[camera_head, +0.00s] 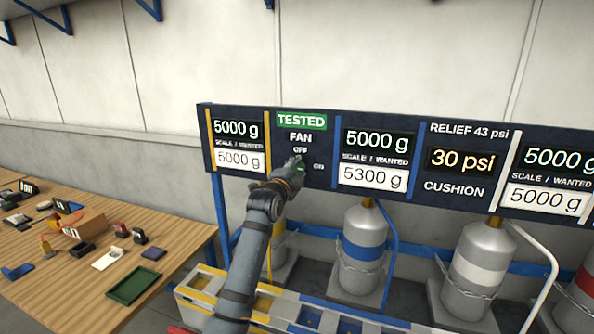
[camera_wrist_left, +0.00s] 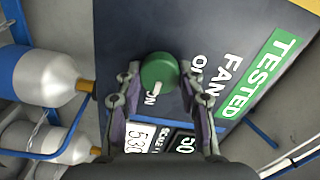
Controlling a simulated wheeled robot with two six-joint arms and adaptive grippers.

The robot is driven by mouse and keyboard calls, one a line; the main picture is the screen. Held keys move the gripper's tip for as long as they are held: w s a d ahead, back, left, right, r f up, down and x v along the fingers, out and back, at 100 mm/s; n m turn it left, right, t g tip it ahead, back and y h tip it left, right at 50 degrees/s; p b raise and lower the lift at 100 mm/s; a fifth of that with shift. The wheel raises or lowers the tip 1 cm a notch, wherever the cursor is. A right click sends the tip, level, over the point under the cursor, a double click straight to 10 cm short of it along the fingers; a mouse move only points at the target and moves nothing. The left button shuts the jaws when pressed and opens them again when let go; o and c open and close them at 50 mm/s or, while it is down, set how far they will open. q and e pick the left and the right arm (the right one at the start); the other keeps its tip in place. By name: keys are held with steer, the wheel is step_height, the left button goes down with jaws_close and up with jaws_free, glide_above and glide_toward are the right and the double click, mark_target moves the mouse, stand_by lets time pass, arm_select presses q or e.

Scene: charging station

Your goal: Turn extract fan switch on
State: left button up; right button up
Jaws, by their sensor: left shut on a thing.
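The fan switch is a round green knob on the dark panel (camera_head: 322,116), under the green TESTED sign (camera_head: 301,121) and the word FAN. In the head view my left gripper (camera_head: 293,170) covers most of the knob. In the left wrist view the green knob (camera_wrist_left: 157,70) sits between the fingertips of my left gripper (camera_wrist_left: 160,78), which is shut on it. A white mark on the knob points toward the label that reads ON. The other label, beside FAN, is partly hidden by a finger. My right gripper is out of view.
Weight and pressure displays line the panel on both sides. Grey gas cylinders (camera_head: 363,235) stand below it, with a blue bent pipe (camera_head: 391,240) near my arm. A wooden table (camera_head: 180,233) with several small items is at the left.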

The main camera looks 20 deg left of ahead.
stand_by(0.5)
arm_select(q)
steer(key=o, duration=1.2)
steer(key=s, duration=1.2)
steer(key=shift+a, duration=0.15)
steer(key=shift+f, duration=0.1)
